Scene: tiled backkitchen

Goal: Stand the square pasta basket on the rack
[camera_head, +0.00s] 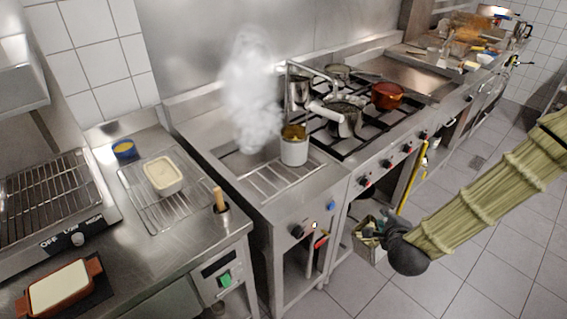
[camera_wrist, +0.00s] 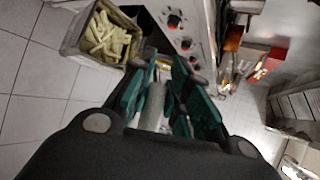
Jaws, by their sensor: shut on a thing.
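The square pasta basket (camera_wrist: 72,38), filled with pale pasta pieces, hangs above the floor in front of the stove; in the head view it (camera_head: 366,250) is partly hidden by my gripper (camera_head: 376,232). In the wrist view my gripper (camera_wrist: 157,108) has its teal fingers shut on a grey handle (camera_wrist: 154,98), which runs toward the basket. The wire rack (camera_head: 190,212) lies on the left steel counter, with a cream-filled square tub (camera_head: 163,175) on it. Part of the rack is bare.
Several pans, including a red pot (camera_head: 387,95), crowd the stove. A wooden-handled tool (camera_head: 220,200) stands upright right of the rack.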

